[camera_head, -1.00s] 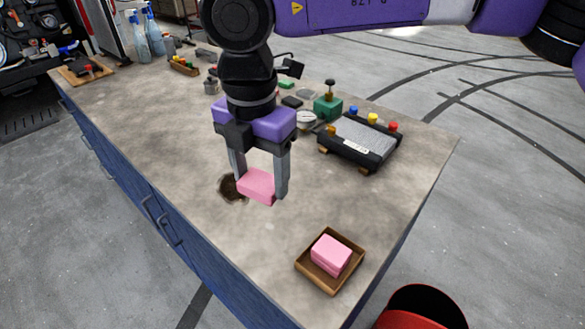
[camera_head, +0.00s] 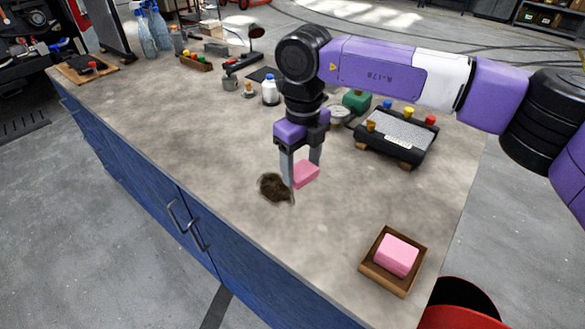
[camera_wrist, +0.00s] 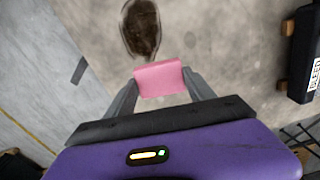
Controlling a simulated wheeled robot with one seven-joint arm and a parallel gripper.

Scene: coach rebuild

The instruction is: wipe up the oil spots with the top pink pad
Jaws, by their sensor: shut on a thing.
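My gripper (camera_head: 301,172) is shut on a pink pad (camera_head: 306,174), which also shows between the fingers in the wrist view (camera_wrist: 159,78). A dark brown oil spot (camera_head: 273,187) lies on the worktop just left of the pad in the head view. In the wrist view the oil spot (camera_wrist: 141,27) lies just beyond the pad. The pad looks close to the worktop, but I cannot tell whether it touches. Only one spot shows clearly. More pink padding (camera_head: 397,255) sits in a small wooden tray (camera_head: 377,277) near the right front corner.
A black device with a grey top and coloured knobs (camera_head: 398,134) stands right of my gripper. A white bottle (camera_head: 270,90), a grey pot (camera_head: 230,83) and spray bottles (camera_head: 147,35) stand farther back. A red bin (camera_head: 455,312) is below the right edge. The worktop's (camera_head: 200,135) left middle is clear.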

